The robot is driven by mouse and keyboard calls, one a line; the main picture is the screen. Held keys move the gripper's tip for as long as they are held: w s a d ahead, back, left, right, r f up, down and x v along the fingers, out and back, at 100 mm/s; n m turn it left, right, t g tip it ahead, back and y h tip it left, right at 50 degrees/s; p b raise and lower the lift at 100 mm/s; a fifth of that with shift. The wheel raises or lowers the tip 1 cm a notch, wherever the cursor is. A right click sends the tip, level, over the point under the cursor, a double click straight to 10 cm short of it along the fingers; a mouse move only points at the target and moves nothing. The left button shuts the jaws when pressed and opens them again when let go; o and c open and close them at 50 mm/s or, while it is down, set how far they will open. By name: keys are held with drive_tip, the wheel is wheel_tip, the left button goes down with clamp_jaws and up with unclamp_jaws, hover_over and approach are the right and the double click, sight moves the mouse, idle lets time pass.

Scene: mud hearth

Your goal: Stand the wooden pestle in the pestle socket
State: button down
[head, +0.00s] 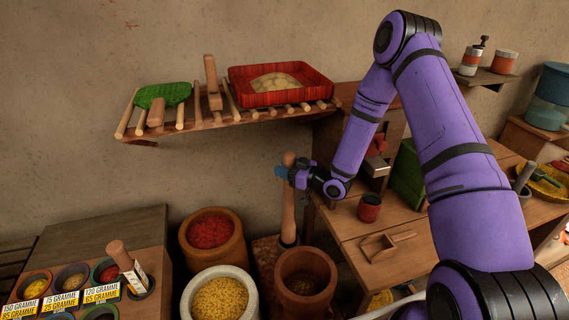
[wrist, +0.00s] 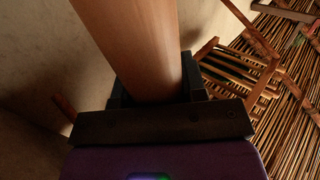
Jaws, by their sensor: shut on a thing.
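The wooden pestle (head: 288,217) is a long light-brown rod, standing close to upright beside the wall. My gripper (head: 285,173) is shut on its upper part. In the wrist view the pestle (wrist: 135,45) runs up from between the dark jaws (wrist: 155,92). Its lower end is over or at a reddish-brown wooden block (head: 264,254) on the floor, behind the wooden mortar (head: 305,265). I cannot make out the pestle socket clearly, nor whether the pestle's foot is in it or above it.
A red-filled pot (head: 210,236) and a pale pot of yellow grain (head: 220,300) stand left of the mortar. A wooden table (head: 375,230) with a red cup (head: 369,207) is close on the right. A slatted shelf (head: 225,118) hangs above.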

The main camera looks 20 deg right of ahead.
sight(285, 189)
drive_tip(key=shift+f, duration=4.45)
drive_tip(key=c, duration=0.6)
unclamp_jaws()
drive_tip(key=shift+f, duration=0.15)
drive_tip(key=shift+s+d, duration=0.1)
drive_tip(key=v, duration=1)
drive_tip(key=shift+s+d, duration=0.15)
drive_tip(key=shift+s, duration=0.05)
